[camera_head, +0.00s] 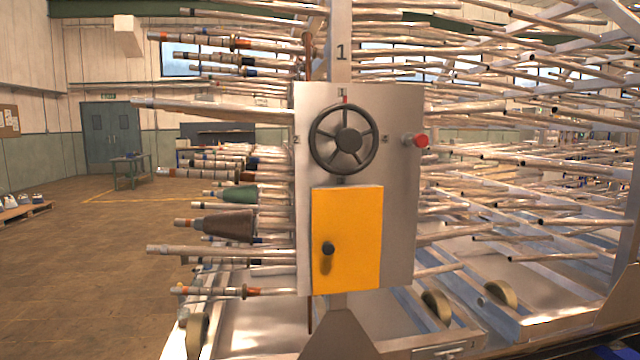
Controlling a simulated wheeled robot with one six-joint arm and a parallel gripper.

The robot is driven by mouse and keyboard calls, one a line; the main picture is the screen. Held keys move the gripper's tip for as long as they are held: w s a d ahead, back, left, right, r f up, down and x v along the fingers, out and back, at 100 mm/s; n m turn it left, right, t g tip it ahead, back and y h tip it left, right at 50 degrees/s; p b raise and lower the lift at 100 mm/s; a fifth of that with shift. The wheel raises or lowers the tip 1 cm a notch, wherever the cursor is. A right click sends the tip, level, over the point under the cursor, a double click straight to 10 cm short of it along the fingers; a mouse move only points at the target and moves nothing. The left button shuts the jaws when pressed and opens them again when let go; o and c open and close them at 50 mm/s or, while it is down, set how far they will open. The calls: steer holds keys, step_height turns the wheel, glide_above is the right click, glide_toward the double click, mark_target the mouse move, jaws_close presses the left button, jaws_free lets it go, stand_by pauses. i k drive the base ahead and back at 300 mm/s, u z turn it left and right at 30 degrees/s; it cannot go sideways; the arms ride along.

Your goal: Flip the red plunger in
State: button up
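The red plunger (421,140) is a small red knob on a short grey collar. It sticks out at the upper right of a grey metal panel (400,220), to the right of a dark spoked handwheel (348,139). Nothing touches the plunger. How far it is pushed in is hard to tell from this angle. My gripper is not in view.
A yellow door (347,240) with a black knob (328,248) is on the panel below the handwheel. Many thin metal tubes jut out to both sides of the panel. Open floor (90,270) lies to the left.

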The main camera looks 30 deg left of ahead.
mark_target(420, 140)
steer(key=u, duration=1.2)
